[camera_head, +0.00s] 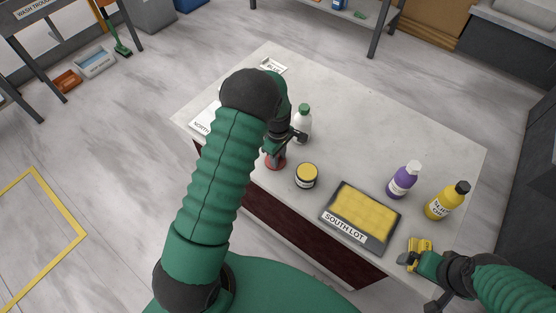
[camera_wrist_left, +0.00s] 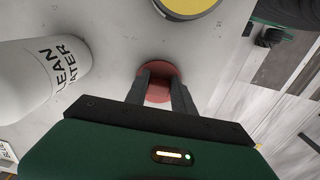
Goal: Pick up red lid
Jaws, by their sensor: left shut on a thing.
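The red lid (camera_head: 275,163) is a small round red piece near the front edge of the slab, left of the yellow-topped jar. My left gripper (camera_head: 284,150) is over it, partly hidden by my own arm. In the left wrist view, the two dark fingers of the left gripper (camera_wrist_left: 160,82) are shut on the red lid (camera_wrist_left: 157,93), one at each side. Whether the lid is clear of the slab I cannot tell. My right gripper (camera_head: 420,272) is at the slab's front right corner; its jaws do not show clearly.
A white bottle with a green cap (camera_head: 303,122) stands close behind the left gripper. A yellow-topped jar (camera_head: 306,176) and a dark SOUTH LOT tray (camera_head: 343,231) are to the right. Purple (camera_head: 402,180) and yellow (camera_head: 446,202) bottles stand further right. The slab's back middle is clear.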

